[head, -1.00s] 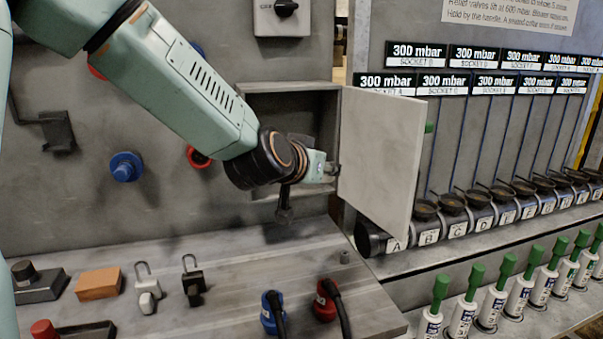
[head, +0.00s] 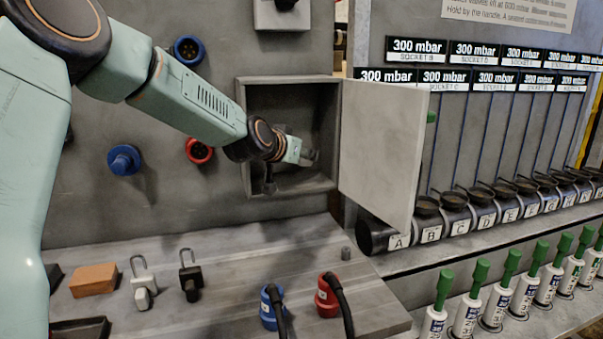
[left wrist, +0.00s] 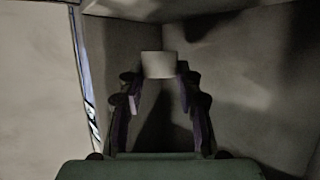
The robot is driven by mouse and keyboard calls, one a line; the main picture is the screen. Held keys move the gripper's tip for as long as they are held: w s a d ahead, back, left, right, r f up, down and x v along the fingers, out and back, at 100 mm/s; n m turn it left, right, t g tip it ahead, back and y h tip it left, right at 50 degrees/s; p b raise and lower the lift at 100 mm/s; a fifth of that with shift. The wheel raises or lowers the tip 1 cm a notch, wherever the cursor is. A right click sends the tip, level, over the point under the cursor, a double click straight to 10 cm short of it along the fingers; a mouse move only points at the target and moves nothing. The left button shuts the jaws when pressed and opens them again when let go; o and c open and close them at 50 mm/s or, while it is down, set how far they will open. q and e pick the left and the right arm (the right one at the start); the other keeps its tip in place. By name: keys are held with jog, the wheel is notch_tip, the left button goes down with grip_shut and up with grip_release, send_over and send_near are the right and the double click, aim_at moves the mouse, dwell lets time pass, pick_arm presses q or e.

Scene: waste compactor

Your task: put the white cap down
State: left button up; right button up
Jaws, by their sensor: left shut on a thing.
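The white cap (left wrist: 158,65) is a small pale block between the fingertips of my left gripper (left wrist: 158,86) in the left wrist view. The fingers touch it on both sides. In the head view my left gripper (head: 308,158) is inside the open grey wall box (head: 288,85), near its right side. I cannot make out the cap clearly there. In the left wrist view the cap is in front of the box's inner walls, and I cannot tell whether it touches a surface. My right gripper is in neither view.
The box's pale door (head: 380,150) stands open on the right. Below is a grey bench (head: 230,265) with an orange block (head: 93,280), two padlocks, a blue plug (head: 268,308) and a red plug (head: 326,297). Labelled black sockets and several green-handled white bottles stand on the right.

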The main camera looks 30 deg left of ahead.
aim_at(301, 181)
pick_arm(q)
notch_tip(301, 181, down, 4)
jog(key=shift+r+b, duration=0.2)
jog(key=shift+b, duration=0.35)
jog(key=shift+w+a+f, duration=0.3)
jog(key=shift+w, duration=0.05)
jog(key=shift+s+d+r, duration=0.15)
jog(key=shift+s+r, duration=0.1)
jog(key=shift+f, duration=0.15)
jog(key=o, duration=0.5)
jog(key=shift+w+f, duration=0.15)
jog(key=shift+f, duration=0.05)
jog(key=shift+o, duration=1.4)
jog(key=shift+r, duration=0.15)
